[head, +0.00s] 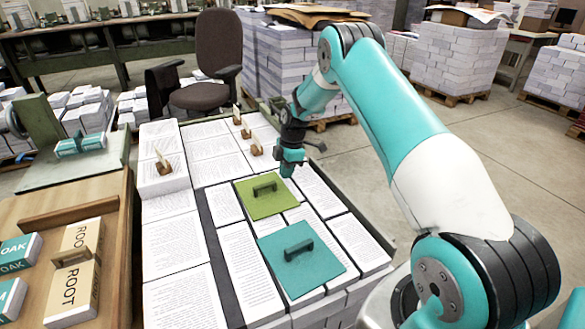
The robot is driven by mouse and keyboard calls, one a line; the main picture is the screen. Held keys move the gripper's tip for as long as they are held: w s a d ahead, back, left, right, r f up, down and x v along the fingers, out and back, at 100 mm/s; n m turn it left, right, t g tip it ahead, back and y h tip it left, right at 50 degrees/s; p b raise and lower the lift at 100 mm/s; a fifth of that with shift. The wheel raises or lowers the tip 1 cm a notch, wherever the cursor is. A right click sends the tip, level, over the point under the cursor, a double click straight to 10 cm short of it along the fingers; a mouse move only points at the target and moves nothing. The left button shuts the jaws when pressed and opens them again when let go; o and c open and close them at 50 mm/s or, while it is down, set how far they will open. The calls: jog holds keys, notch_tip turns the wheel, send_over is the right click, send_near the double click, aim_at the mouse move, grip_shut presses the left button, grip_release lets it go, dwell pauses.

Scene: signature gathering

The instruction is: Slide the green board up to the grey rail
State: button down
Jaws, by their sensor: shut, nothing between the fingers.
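The green board (265,206) is a flat olive-green square with a dark bar handle (265,190) on top. It lies among the printed paper stacks in the middle of the table. The grey rail (217,268) looks like a long dark strip running front to back, left of the board. My gripper (287,172) is shut and empty, pointing down near the board's back right corner. I cannot tell whether it touches the board.
A teal board (300,262) with a dark handle lies just in front of the green one. Small wooden holders (246,131) with cards stand behind. A wooden side table (40,205) on the left holds a ROOT block (75,275) and OAK blocks. A chair (215,70) stands beyond.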

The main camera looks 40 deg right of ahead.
aim_at(264, 186)
jog(key=a, duration=0.3)
jog(key=w+a+p, duration=0.1)
jog(key=a, duration=0.2)
jog(key=shift+w+a+r, duration=0.1)
jog(key=shift+w+a, duration=0.1)
jog(key=shift+a, duration=0.2)
jog(key=shift+a+f, duration=0.1)
jog(key=shift+f, duration=0.75)
jog(key=shift+s, duration=0.1)
